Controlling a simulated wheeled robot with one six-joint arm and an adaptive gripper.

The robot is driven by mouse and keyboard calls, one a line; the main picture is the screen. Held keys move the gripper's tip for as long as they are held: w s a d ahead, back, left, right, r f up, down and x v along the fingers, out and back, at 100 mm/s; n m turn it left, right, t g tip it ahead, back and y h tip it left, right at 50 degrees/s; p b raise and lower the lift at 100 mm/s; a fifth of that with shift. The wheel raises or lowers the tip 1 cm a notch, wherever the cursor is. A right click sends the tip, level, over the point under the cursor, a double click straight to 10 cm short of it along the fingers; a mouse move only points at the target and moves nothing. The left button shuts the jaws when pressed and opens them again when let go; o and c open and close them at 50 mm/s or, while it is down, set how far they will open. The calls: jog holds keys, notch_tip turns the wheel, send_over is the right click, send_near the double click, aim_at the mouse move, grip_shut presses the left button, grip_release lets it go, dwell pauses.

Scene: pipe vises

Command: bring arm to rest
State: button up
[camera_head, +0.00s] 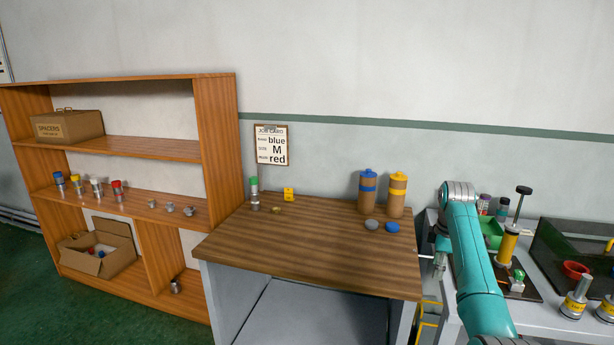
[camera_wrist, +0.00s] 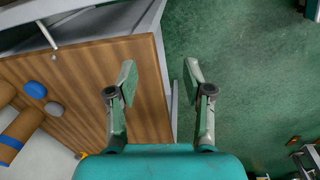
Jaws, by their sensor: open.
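My teal arm reaches up at the right of the head view, in front of the grey bench. My gripper (camera_wrist: 160,85) shows in the wrist view with its two fingers spread apart and nothing between them. It hangs over the right edge of the wooden table (camera_wrist: 95,75), with green floor under the other finger. In the head view the gripper (camera_head: 440,245) is mostly hidden behind the arm, in the gap between the wooden table (camera_head: 310,250) and the bench.
The table holds two brown canisters (camera_head: 367,190), discs and a green-topped cylinder (camera_head: 254,193). A job card (camera_head: 271,145) reads blue, M, red. A wooden shelf (camera_head: 218,140) stands left. The grey bench (camera_head: 540,312) at right carries a vise (camera_head: 507,247) and a red ring (camera_head: 575,269).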

jog(key=s+a+f+m+t, duration=0.1)
jog(key=s+a+f, duration=0.15)
jog(key=f, duration=0.65)
jog(key=s+a+f+m+t, duration=0.1)
jog(key=s+f, duration=0.2)
jog(key=f, duration=0.6)
jog(key=s+a+f+m+t, duration=0.1)
jog(key=s+a+f, duration=0.1)
jog(key=f, duration=0.7)
jog(key=s+a+f+m+t, duration=0.2)
jog(key=s+a+f, duration=0.1)
jog(key=s+f, duration=0.55)
jog(key=s+a+f+m+t, duration=0.1)
jog(key=s+a+f, duration=0.35)
jog(key=s, duration=0.65)
jog(key=s+a+r+m+t, duration=0.2)
jog(key=s+r, duration=0.1)
jog(key=s, duration=1)
jog(key=s+a+r+m+t, duration=0.2)
jog(key=s+r, duration=0.1)
jog(key=s, duration=0.9)
jog(key=s+r+m+t, duration=0.1)
jog(key=s+r, duration=0.7)
jog(key=r, duration=0.3)
jog(key=s+a+r+m+t, duration=0.1)
jog(key=s+r+m+t, duration=0.1)
jog(key=s+r, duration=0.6)
notch_tip(320, 180, up, 4)
jog(key=shift+s+a+f+t, duration=0.2)
jog(key=shift+t, duration=0.1)
